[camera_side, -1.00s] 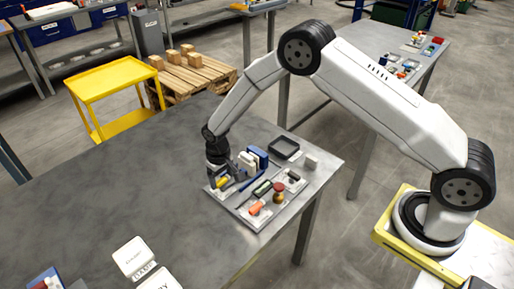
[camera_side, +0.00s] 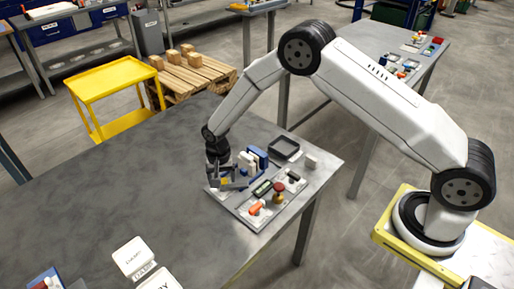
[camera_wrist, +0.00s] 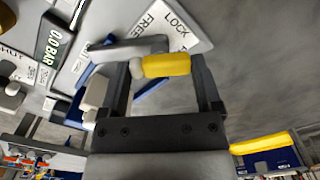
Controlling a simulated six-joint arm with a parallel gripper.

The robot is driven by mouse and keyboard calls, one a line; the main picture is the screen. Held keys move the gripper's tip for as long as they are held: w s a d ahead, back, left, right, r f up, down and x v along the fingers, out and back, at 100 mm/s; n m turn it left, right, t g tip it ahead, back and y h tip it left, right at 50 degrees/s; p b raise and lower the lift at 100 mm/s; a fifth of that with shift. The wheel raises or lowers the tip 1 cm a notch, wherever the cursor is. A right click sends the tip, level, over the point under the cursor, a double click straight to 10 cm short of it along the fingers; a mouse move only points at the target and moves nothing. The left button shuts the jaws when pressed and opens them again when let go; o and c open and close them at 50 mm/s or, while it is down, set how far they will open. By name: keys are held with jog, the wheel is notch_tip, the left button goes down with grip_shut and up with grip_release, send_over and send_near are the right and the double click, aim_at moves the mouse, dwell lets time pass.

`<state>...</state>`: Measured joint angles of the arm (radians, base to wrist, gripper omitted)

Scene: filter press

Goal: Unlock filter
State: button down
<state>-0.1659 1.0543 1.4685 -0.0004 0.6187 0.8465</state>
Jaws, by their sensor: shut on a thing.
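The filter's lever has a grey arm (camera_wrist: 122,51) and a yellow grip (camera_wrist: 166,65). My gripper (camera_wrist: 163,70) is shut on the yellow grip, with a dark finger at each end of it in the wrist view. A white plate (camera_wrist: 186,22) marked LOCK and FREE lies behind the lever. I cannot tell exactly which mark the lever points at. In the side view my gripper (camera_side: 226,184) is low over the left part of the panel (camera_side: 246,217) and hides most of the lever.
A display (camera_wrist: 53,46) reading 0.0 BAR is beside the lever. The blue and white filter press (camera_side: 254,158), a black tray (camera_side: 285,148), a red knob (camera_side: 279,187) and an orange part (camera_side: 256,209) are close by.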

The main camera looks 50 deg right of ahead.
jog(key=m, duration=0.5)
jog(key=shift+m, duration=2.6)
grip_release()
jog(key=shift+r, duration=3.9)
